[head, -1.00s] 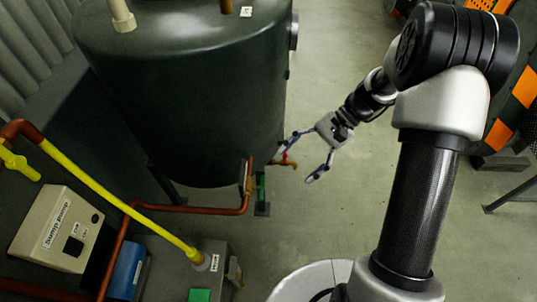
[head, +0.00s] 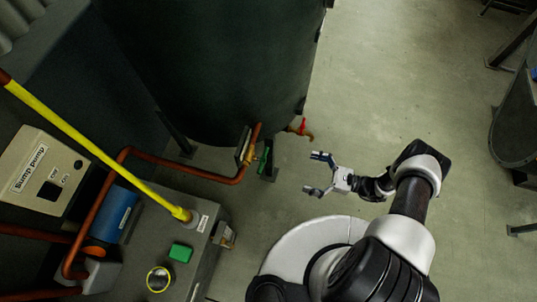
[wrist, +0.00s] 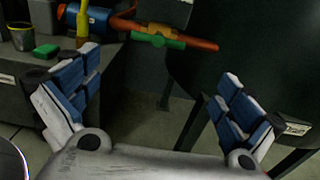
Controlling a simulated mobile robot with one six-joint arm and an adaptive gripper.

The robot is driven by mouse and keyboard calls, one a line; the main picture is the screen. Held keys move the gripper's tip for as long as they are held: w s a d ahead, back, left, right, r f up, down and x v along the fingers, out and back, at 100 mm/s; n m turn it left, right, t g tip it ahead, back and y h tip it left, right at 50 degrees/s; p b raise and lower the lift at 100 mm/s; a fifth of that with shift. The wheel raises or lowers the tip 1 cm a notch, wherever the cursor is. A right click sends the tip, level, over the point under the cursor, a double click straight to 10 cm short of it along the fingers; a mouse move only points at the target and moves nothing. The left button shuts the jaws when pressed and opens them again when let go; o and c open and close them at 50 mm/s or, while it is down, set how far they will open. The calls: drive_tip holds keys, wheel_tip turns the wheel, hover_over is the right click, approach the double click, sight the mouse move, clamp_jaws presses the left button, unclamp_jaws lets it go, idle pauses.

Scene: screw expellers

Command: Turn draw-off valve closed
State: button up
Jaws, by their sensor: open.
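A small tap with a red handle (head: 301,127) sticks out from the lower side of the dark tank (head: 225,60). Left of it, a valve with a green handle (head: 264,157) sits by the copper pipe; I cannot tell which is the draw-off valve. The green handle (wrist: 160,40) also shows in the wrist view, lying along an orange-brown pipe, above and between my fingers. My gripper (head: 314,173) is open and empty, pointing left, below and right of both valves, apart from them. Its blue-padded fingers (wrist: 160,68) stand wide apart in the wrist view.
A grey bench at lower left bears a beige pump box (head: 38,170), a blue pump (head: 117,214), a yellow pipe (head: 90,145), a green block (head: 180,252) and a small bucket (head: 158,279). Tank legs stand near the valves.

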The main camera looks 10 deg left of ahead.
sight(263, 159)
drive_tip(key=a, duration=0.5)
drive_tip(key=a+b, duration=0.1)
drive_tip(key=a, duration=0.5)
drive_tip(key=w+a, duration=0.1)
drive_tip(key=a, duration=0.5)
drive_tip(key=shift+a, duration=0.2)
drive_tip(key=shift+w, duration=0.1)
drive_tip(key=shift+c, duration=0.6)
drive_tip(key=c, duration=0.7)
